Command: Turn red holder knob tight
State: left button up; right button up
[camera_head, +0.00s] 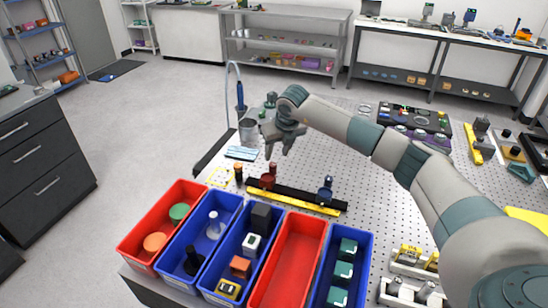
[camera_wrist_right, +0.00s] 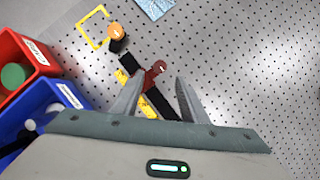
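The red holder (camera_head: 268,177) stands on a black rail (camera_head: 298,195) at the near edge of the perforated table, with a yellow strip along the rail's front. In the right wrist view the red holder (camera_wrist_right: 156,70) shows just beyond the fingertips, roughly between them. Its knob is too small to make out clearly. My right gripper (camera_head: 279,150) is above and slightly behind the red holder. In the right wrist view it (camera_wrist_right: 159,80) has its two fingers apart with nothing held between them. My left gripper is in neither view.
An orange-topped post (camera_head: 238,172) is left of the red holder, and a dark blue holder (camera_head: 325,189) is to its right. Red bins (camera_head: 292,262) and blue bins (camera_head: 349,285) line the front. A metal cup (camera_head: 248,132) stands behind left. Perforated surface right of the rail is partly clear.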

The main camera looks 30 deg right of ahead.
aim_at(273, 165)
jog(key=p+x, duration=0.1)
jog(key=x, duration=0.4)
jog(key=shift+w+f+p, duration=0.1)
jog(key=shift+p, duration=0.25)
jog(key=shift+x, duration=0.8)
grip_shut()
